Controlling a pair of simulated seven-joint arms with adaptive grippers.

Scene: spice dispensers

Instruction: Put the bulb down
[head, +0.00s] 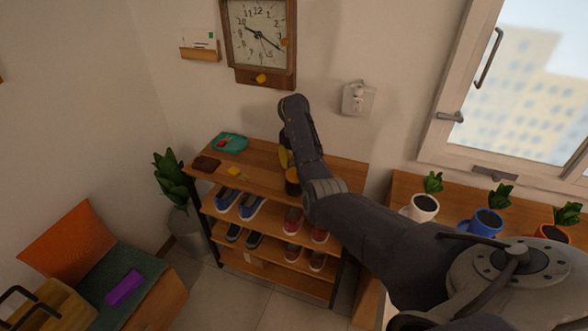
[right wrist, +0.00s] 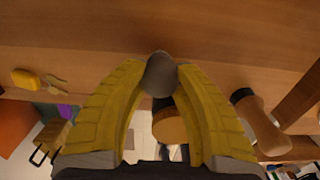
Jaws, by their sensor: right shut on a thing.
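My right gripper (head: 286,160) is low over the top board of the shoe rack in the head view. In the right wrist view its yellow fingers (right wrist: 160,78) are shut on the bulb (right wrist: 160,72), a grey rounded thing between the fingertips. The bulb appears close to the wooden board; I cannot tell whether it touches. In the head view the arm hides the bulb. My left gripper is not in view.
A dark container with a yellowish top (head: 292,182) stands close to my right gripper. The shoe rack (head: 262,184) also bears a teal tray (head: 230,142), a brown wallet-like thing (head: 207,163) and a yellow object (head: 234,171). Potted mugs stand right.

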